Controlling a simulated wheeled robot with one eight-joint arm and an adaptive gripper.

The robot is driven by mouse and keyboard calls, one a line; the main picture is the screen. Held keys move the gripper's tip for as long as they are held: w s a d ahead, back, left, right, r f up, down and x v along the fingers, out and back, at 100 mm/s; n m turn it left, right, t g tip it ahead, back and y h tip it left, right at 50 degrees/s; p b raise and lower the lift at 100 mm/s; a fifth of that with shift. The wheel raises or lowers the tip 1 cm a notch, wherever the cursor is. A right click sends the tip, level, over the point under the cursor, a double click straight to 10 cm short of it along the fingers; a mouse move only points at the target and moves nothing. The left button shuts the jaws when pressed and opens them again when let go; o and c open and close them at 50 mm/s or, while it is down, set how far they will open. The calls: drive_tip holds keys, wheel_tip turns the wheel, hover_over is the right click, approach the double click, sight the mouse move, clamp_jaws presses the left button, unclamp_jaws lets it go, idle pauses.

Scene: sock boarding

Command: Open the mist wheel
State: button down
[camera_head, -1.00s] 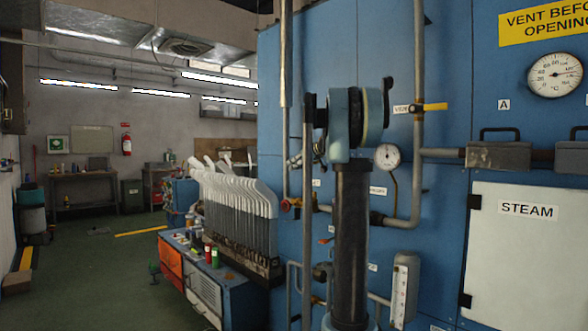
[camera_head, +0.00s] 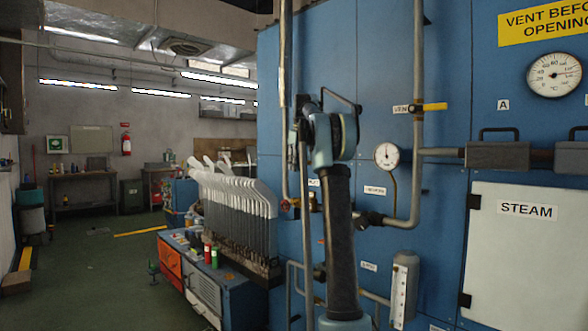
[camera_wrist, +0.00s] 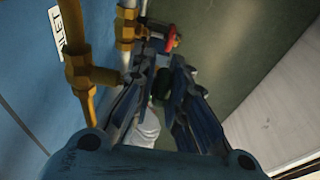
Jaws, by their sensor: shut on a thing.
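A small red wheel (camera_wrist: 171,39) sits on a brass fitting on a grey pipe. It lies at the tips of my gripper (camera_wrist: 162,58) in the wrist view. The fingers are closed in around it, with a narrow gap between them lower down; the exact contact is partly hidden by the fingertips. In the head view the red wheel (camera_head: 286,204) shows small at the left of the pipework on the blue panel.
Brass pipework (camera_wrist: 82,75) runs close on the left of the fingers, by a partly seen label (camera_wrist: 72,28). A round gauge (camera_head: 387,156) and a grey pipe (camera_head: 417,170) stand right of my arm. White sock boards (camera_head: 235,205) stand on a bench to the left.

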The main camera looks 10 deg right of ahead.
drive_tip(key=shift+d+g+h, duration=0.1)
drive_tip(key=shift+g+h, duration=1.6)
drive_tip(key=shift+g, duration=0.7)
drive_tip(key=shift+g+h, duration=0.5)
drive_tip(key=shift+g, duration=0.1)
drive_tip(key=shift+w+r+g, duration=0.15)
drive_tip(key=shift+r+g, duration=0.05)
drive_tip(key=shift+g, duration=0.1)
drive_tip(key=c, duration=1.6)
unclamp_jaws()
drive_tip(key=shift+d, duration=0.15)
drive_tip(key=shift+s+f, duration=0.1)
drive_tip(key=shift+s, duration=0.1)
drive_tip(key=shift+t+y, duration=0.6)
drive_tip(key=shift+t, duration=0.5)
